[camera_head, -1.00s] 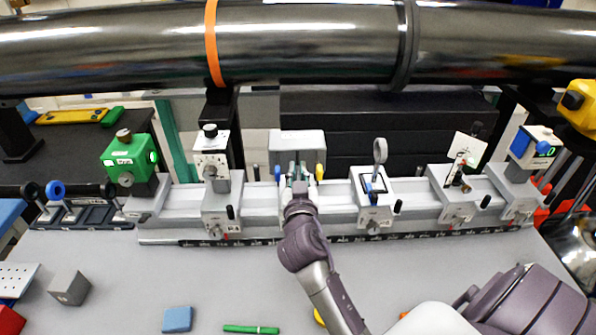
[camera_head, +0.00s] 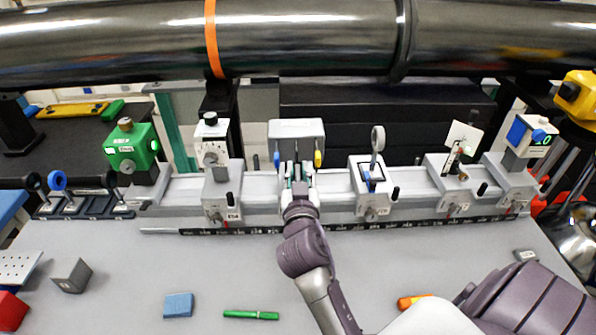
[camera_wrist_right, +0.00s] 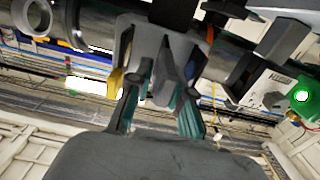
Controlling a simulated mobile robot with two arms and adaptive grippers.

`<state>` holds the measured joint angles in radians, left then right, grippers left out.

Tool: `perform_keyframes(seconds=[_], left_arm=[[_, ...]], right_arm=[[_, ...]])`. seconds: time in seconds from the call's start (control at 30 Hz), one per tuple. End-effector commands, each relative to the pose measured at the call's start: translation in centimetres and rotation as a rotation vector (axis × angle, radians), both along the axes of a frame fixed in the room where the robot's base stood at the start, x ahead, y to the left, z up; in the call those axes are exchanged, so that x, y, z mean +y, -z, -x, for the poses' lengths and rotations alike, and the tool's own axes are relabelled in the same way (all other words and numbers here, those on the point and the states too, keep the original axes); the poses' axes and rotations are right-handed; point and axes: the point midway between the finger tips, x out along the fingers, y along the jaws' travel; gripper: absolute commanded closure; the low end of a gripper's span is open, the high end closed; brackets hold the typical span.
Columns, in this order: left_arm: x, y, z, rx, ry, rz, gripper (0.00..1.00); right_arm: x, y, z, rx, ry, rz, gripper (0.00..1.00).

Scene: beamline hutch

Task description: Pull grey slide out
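The grey slide appears to be the pale grey block (camera_head: 297,130) on the rail's middle carrier, with a blue tab (camera_head: 277,160) on its left and a yellow tab (camera_head: 318,158) on its right. My right gripper (camera_head: 297,172) is in front of it, below the block and between the tabs. In the right wrist view its two teal-padded fingers (camera_wrist_right: 160,108) stand apart with a visible gap. Grey prongs (camera_wrist_right: 168,68) of the block or carrier lie just beyond and partly between the fingertips. I cannot tell whether they touch. My left gripper is not in view.
The long rail (camera_head: 340,190) carries neighbouring mounts: a white-topped post (camera_head: 211,150) left and a lens holder (camera_head: 373,180) right. A black beam pipe (camera_head: 310,40) crosses above.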

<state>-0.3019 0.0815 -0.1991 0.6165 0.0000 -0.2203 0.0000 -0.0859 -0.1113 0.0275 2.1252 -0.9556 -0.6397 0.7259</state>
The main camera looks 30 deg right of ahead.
Motion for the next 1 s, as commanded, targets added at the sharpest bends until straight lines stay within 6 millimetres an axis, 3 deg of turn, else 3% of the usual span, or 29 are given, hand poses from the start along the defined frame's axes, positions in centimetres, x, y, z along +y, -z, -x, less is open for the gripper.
perform_keyframes(seconds=[0.07, 0.47, 0.8, 1.0], left_arm=[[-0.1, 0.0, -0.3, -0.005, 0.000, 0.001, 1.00], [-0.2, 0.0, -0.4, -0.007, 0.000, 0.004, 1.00], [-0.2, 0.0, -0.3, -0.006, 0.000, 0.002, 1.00], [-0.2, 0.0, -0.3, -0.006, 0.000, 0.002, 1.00]], right_arm=[[0.0, 0.0, 0.0, 0.000, 0.000, 0.000, 0.62], [-0.1, -1.0, 0.0, -0.005, 0.002, 0.002, 0.62], [0.0, -7.4, 0.0, -0.008, 0.001, 0.000, 0.62], [0.0, -9.6, 0.0, -0.004, 0.000, 0.000, 0.62]])
